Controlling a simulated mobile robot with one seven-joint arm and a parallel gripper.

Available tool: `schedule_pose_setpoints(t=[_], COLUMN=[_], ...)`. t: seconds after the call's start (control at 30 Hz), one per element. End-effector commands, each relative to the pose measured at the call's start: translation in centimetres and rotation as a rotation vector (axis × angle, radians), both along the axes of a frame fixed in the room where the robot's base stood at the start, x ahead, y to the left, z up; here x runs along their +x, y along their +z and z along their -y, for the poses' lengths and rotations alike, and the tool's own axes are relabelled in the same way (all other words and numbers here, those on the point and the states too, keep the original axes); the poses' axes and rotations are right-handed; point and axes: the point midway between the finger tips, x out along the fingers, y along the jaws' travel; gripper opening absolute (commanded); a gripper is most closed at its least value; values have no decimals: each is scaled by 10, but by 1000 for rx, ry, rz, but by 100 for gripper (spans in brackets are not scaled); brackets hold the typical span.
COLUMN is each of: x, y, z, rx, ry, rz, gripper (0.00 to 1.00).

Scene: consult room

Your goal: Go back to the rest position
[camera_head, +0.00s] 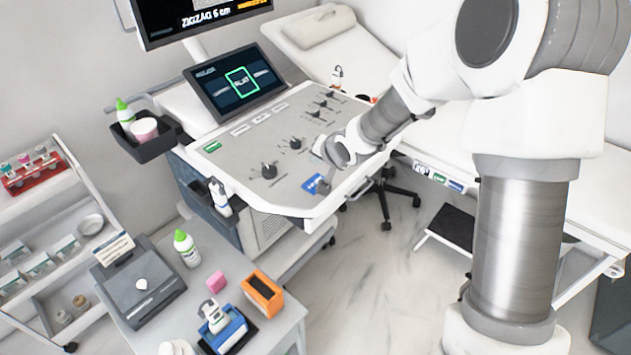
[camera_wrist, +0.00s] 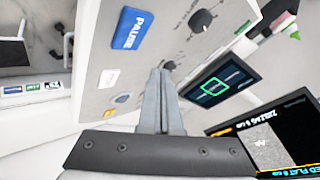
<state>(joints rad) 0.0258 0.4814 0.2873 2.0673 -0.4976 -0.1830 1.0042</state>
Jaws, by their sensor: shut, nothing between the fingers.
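My gripper (camera_wrist: 160,75) is shut and empty in the wrist view, its fingers together over the grey control panel. In the head view my arm reaches over the right part of the panel (camera_head: 240,150) of the ultrasound-like machine, and the fingertips are hard to make out there. A blue PAUSE button (camera_wrist: 131,29) is left of the fingers in the wrist view; in the head view it sits at the panel's front corner (camera_head: 316,184), just below my wrist. I cannot tell whether the fingers touch the panel.
Black knobs (camera_head: 269,170) stand on the panel, with a tilted screen (camera_head: 237,83) behind it. A side table (camera_head: 262,335) at the front holds a green-capped bottle (camera_head: 187,248), an orange box (camera_head: 262,293) and a grey device (camera_head: 138,282). A white couch (camera_head: 345,50) is behind. The floor between is partly clear.

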Motion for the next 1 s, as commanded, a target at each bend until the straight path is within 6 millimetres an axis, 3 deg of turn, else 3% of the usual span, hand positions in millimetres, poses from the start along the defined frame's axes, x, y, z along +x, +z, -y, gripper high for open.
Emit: schedule_pose_setpoints(t=[0.37, 0.47, 0.67, 1.0], x=[0, -2, -25, -108], y=[1, 10, 55, 135], z=[0, 7, 45, 118], rx=[-2, -26, -177, -426], ry=[0, -2, -11, -24], rz=[1, 7, 21, -20], gripper=[0, 0, 0, 0])
